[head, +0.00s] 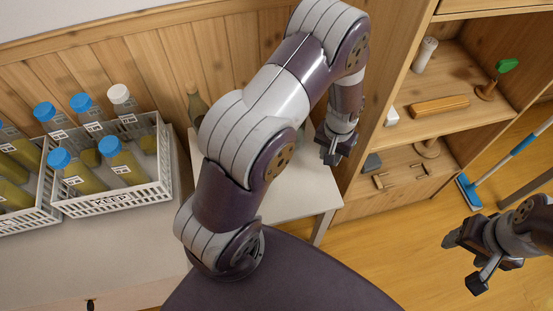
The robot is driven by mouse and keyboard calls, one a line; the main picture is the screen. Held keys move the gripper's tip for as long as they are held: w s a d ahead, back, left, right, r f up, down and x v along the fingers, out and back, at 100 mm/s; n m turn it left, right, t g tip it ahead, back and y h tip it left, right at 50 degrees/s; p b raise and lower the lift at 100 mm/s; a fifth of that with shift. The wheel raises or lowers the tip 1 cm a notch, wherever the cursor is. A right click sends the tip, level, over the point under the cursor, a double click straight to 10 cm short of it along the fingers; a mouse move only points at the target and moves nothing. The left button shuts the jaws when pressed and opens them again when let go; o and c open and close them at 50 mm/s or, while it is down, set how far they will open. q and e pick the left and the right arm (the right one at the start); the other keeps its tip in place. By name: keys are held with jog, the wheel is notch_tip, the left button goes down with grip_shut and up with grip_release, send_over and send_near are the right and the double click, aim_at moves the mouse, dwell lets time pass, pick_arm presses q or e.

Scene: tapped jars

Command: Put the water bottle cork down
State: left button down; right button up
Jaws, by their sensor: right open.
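A dull green bottle (196,104) stands at the back of a small white table (292,190), partly hidden by my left arm. I cannot make out a cork on it or elsewhere. My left gripper (334,155) points down over the right part of the white table; its jaws are small and dark, and I cannot tell whether they hold anything. My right gripper (465,263) is open and empty at the lower right, over the wooden floor, with its two dark fingers apart.
A white crate (110,205) of jars with blue lids and one white lid stands on the left counter, beside another crate (28,222). The wooden shelf (470,120) at right holds a wooden block (440,106) and small items.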

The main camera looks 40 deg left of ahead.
pick_arm(q)
jog(key=s+a+f, duration=0.1)
jog(key=a, duration=0.1)
jog(key=s+a+f, duration=0.1)
jog(key=a+f, duration=0.1)
jog(key=a, duration=0.1)
jog(key=s+a+f, duration=0.1)
jog(key=a+f, duration=0.1)
jog(key=a, duration=0.1)
jog(key=shift+s, duration=0.25)
notch_tip(320, 180, down, 4)
jog(key=shift+s+a+r+b, duration=0.1)
jog(key=shift+b, duration=0.6)
jog(key=shift+f, duration=0.25)
jog(key=shift+f, duration=0.15)
jog(key=c, duration=0.8)
grip_release()
